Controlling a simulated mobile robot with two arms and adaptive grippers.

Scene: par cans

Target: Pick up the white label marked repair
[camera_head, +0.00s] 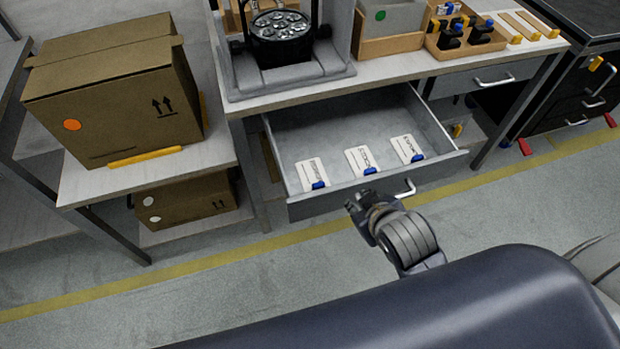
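Three white labels lie in the open grey drawer (285,140), each with a blue piece at its near end: a left one (310,172), a middle one (360,158) and a right one (407,147). Each carries dark print too small to read, so I cannot tell which is marked repair. My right gripper (356,206) is just in front of the drawer front, near the handle. Its fingers are small and dark, and I cannot tell how far apart they are. No label shows in it. My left gripper is not in view.
The drawer hangs under a workbench (420,65) holding a black lamp (281,35) and wooden organizers (465,35). A closed drawer (485,78) is at right. A cardboard box (115,95) stands on a side table at left. The floor in front is clear.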

